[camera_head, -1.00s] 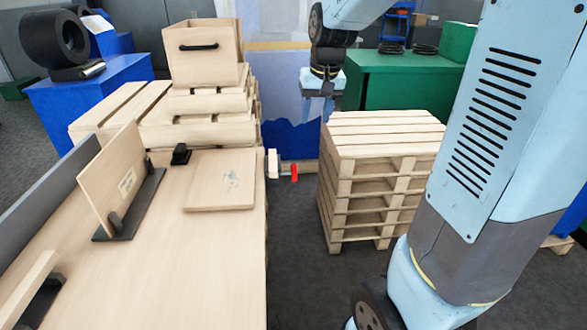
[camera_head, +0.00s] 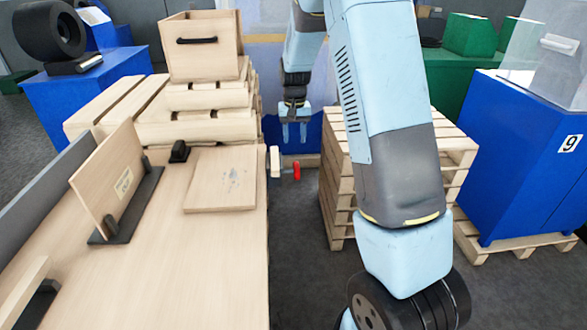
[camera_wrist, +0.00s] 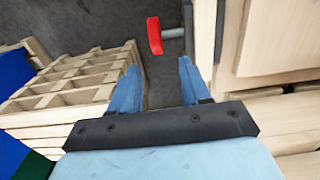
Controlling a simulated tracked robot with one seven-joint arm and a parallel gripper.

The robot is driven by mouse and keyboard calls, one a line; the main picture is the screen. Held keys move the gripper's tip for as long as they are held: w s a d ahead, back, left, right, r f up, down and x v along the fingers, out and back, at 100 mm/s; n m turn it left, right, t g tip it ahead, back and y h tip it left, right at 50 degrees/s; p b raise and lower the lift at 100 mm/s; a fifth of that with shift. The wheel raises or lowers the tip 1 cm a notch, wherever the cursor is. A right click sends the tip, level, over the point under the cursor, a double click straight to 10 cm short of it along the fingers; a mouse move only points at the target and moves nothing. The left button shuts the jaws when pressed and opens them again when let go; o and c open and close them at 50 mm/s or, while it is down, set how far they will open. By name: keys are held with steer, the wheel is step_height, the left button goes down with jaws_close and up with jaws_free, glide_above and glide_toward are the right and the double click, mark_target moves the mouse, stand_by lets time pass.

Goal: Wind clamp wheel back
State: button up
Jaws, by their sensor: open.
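The clamp wheel is a small red piece (camera_head: 297,170) on a short shaft at the right edge of the wooden bench (camera_head: 190,270), beside a pale block (camera_head: 275,161). In the wrist view the red wheel (camera_wrist: 155,36) shows at top centre on a grey shaft reaching left from the bench side. My gripper (camera_head: 294,139) points down beyond the wheel, above it in the picture and apart from it. In the wrist view my gripper (camera_wrist: 158,78) has its two blue fingers spread with nothing between them; the wheel lies ahead of the tips.
A pallet stack (camera_head: 335,190) stands right of the wheel, across a gap of dark floor (camera_head: 300,240). On the bench are a flat board (camera_head: 222,180) and an upright panel (camera_head: 105,180). A wooden drawer box (camera_head: 200,55) sits on crates behind.

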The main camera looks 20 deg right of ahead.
mark_target(296, 163)
steer(key=f, duration=1.3)
steer(key=shift+d+f, duration=0.3)
jaws_close()
